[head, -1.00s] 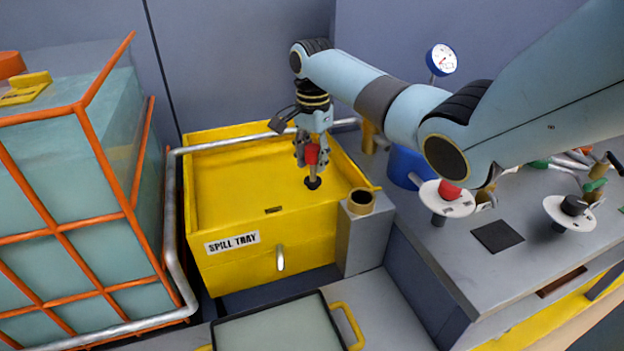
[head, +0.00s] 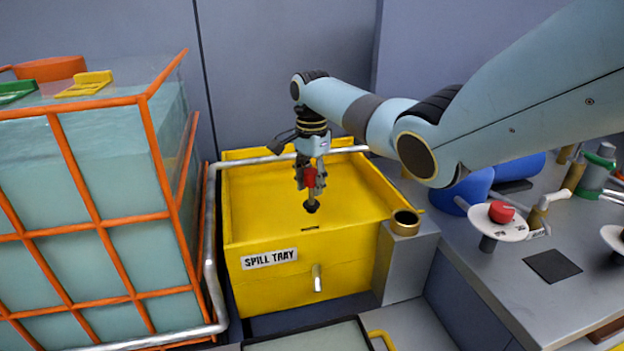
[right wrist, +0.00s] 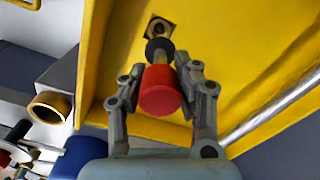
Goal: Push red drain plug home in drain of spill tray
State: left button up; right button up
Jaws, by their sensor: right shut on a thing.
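The red drain plug (head: 310,177) has a red cap, a metal stem and a black tip. My right gripper (head: 311,180) is shut on its red cap and holds it upright, tip down, above the yellow spill tray (head: 262,200). In the right wrist view, the plug (right wrist: 160,92) sits between the two fingers. The drain (right wrist: 160,27) shows there as a dark square opening just past the black tip, apart from it. My left gripper is not in view.
An orange-framed tank (head: 90,190) of liquid stands to the left, with a metal pipe (head: 209,255) between it and the tray. A brass cup (head: 404,222) sits on a grey block at the tray's right corner. The grey bench (head: 500,255) holds valves at the right.

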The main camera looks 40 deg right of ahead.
aim_at(312, 171)
jog(key=shift+f+b, duration=1.35)
jog(key=shift+f, duration=1.45)
jog(key=shift+s+p, duration=0.1)
jog(key=shift+p, duration=0.75)
jog(key=shift+f+b, duration=0.95)
jog(key=shift+f, duration=0.55)
jog(key=o, duration=1.1)
notch_tip(312, 171, up, 12)
jog(key=shift+r, duration=0.1)
